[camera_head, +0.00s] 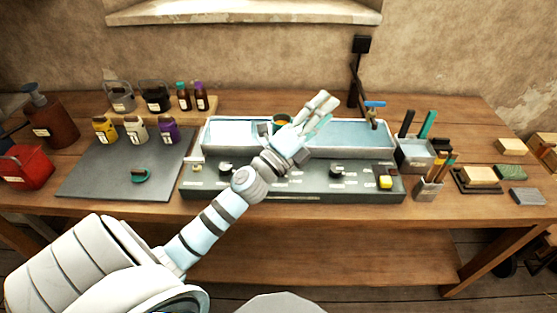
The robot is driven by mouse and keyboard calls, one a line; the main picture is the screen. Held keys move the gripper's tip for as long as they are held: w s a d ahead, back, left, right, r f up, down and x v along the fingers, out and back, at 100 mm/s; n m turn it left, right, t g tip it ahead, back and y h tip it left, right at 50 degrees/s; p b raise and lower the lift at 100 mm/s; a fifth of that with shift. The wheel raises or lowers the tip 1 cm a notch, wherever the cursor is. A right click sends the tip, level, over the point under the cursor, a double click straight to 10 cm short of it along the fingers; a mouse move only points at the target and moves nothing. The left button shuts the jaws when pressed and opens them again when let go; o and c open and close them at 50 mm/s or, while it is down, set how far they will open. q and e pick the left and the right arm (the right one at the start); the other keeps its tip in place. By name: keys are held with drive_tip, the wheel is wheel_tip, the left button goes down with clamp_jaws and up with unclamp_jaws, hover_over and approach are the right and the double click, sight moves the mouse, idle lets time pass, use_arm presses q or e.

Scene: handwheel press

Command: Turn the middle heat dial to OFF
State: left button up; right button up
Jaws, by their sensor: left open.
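The dark control panel (300,190) runs along the front of a two-basin trough on the table. My left arm crosses the panel between these two and covers that stretch, so a dial there is hidden. The dial markings are too small to read. My left gripper (325,108) is open and empty, above the trough near the divider between its basins, beyond the panel. My right gripper is not in view.
A yellow switch (385,182) is at the panel's right end. Tool holders (428,188) stand right of it. A grey mat (100,178) with small jars behind lies to the left.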

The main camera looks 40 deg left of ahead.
use_arm(q)
drive_tip(key=w+d+r+m+g+h, duration=0.2)
drive_tip(key=d+m+g+h, duration=0.3)
drive_tip(key=m+h, duration=0.6)
drive_tip(key=a+f+m+g+y, duration=0.65)
drive_tip(key=f+m+g, duration=0.2)
drive_tip(key=m, duration=0.45)
drive_tip(key=s+a+f+g+y, duration=0.1)
drive_tip(key=s+a+g+y, duration=0.6)
drive_tip(key=a, duration=0.6)
drive_tip(key=f+b, duration=0.2)
drive_tip(key=d+f+t+h+b, duration=0.1)
drive_tip(key=f+b, duration=0.1)
drive_tip(key=f, duration=0.1)
drive_tip(key=d+f+h+b, duration=0.1)
drive_tip(key=f+b, duration=0.1)
drive_tip(key=b, duration=0.1)
drive_tip(key=shift+w+d+f, duration=0.2)
drive_tip(key=shift+w+f, duration=0.15)
drive_tip(key=shift+f, duration=0.05)
drive_tip(key=x, duration=0.5)
drive_tip(key=shift+w+r, duration=0.15)
drive_tip(key=shift+w, duration=0.15)
drive_tip(key=shift+d+f, duration=0.25)
drive_tip(key=shift+f, duration=0.15)
